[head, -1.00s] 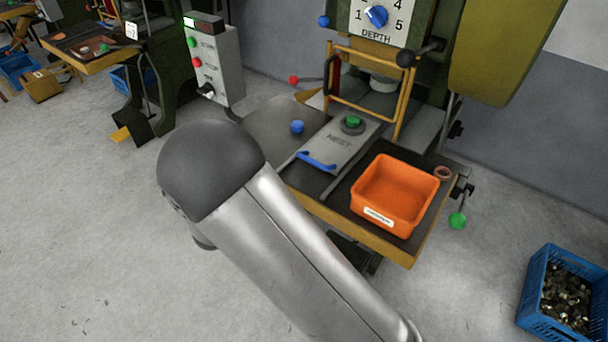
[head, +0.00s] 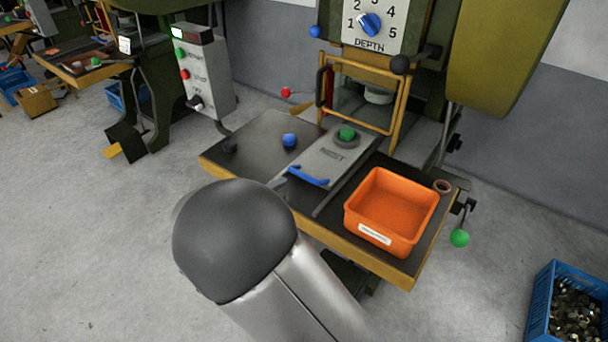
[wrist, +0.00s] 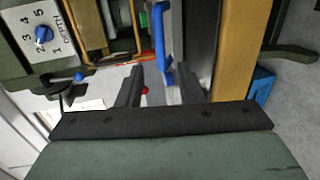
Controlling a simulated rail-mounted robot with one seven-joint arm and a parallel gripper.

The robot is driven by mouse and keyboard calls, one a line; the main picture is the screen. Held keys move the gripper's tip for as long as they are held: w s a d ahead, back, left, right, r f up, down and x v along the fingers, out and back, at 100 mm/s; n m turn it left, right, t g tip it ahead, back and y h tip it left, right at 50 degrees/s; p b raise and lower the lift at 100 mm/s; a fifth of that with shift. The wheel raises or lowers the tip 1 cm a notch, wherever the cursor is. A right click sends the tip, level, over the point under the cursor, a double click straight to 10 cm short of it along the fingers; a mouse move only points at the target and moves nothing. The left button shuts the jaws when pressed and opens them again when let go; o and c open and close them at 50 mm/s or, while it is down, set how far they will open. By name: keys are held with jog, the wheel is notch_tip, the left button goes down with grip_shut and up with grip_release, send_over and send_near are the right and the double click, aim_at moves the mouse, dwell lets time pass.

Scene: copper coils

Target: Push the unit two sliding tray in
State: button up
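The sliding tray (head: 325,160) is a grey plate marked NEST, lying on the dark press table between two rails. It has a blue bar handle (head: 308,176) at its front end and a green-topped round piece (head: 347,134) towards its back. In the wrist view my gripper (wrist: 160,82) has its two dark fingers apart and nothing held between them. The blue handle (wrist: 160,40) shows just beyond the fingertips, its lower end in line with the gap. I cannot tell whether a finger touches it.
An orange bin (head: 392,212) stands right of the tray on the table. A blue knob (head: 289,140) is left of the tray. A yellow guard frame (head: 362,95) stands behind, under the depth dial (head: 369,24). A blue crate (head: 568,310) is on the floor at right.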

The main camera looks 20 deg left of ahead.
aim_at(300, 176)
jog(key=x, duration=1)
jog(key=shift+w+d, duration=0.15)
grip_shut()
